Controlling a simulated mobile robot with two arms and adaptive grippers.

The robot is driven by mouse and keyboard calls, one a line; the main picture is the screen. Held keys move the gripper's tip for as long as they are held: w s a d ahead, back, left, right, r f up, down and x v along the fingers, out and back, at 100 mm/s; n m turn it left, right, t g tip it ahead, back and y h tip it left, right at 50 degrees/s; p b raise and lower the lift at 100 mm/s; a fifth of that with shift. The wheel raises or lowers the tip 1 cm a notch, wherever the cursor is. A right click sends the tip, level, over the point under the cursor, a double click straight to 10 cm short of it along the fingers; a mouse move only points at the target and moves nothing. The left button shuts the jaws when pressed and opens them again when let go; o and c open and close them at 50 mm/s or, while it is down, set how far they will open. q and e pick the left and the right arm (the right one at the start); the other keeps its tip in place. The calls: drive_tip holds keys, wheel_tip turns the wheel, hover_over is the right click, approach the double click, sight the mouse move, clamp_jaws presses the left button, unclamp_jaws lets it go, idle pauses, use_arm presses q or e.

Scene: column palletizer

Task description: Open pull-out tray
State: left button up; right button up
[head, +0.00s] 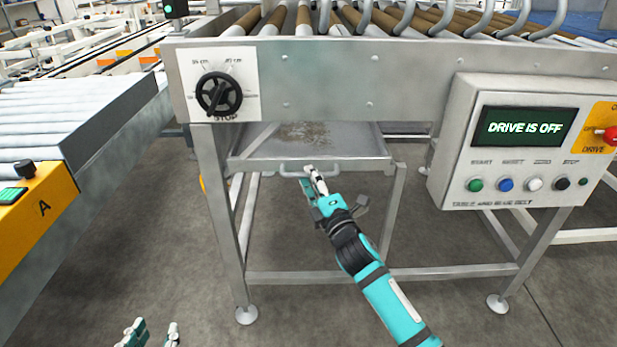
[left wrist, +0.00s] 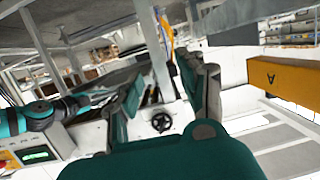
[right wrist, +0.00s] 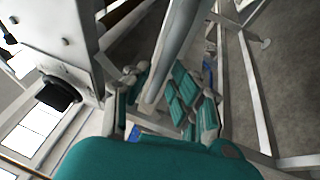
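The pull-out tray (head: 345,147) is a flat grey metal tray with brown debris on it, under the roller table. Its light handle (head: 291,172) runs along the tray's front edge. My right gripper (head: 311,175) is at the handle, its fingertips overlapping it. In the right wrist view, a grey bar passes between the two teal fingers of my right gripper (right wrist: 160,95); whether they close on the handle is unclear. My left gripper (head: 155,333) is low at the bottom left, away from the tray. Its fingers stand apart and empty in the left wrist view (left wrist: 160,90).
The table's frame (head: 220,220) has legs on both sides of the tray. A control panel (head: 520,140) reading "DRIVE IS OFF" hangs at the right, and a black handwheel (head: 219,94) at the left. A roller conveyor (head: 80,110) stands far left. The floor in front is clear.

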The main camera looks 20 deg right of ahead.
drive_tip(key=shift+x, duration=0.9)
drive_tip(key=shift+c, duration=0.2)
clamp_jaws()
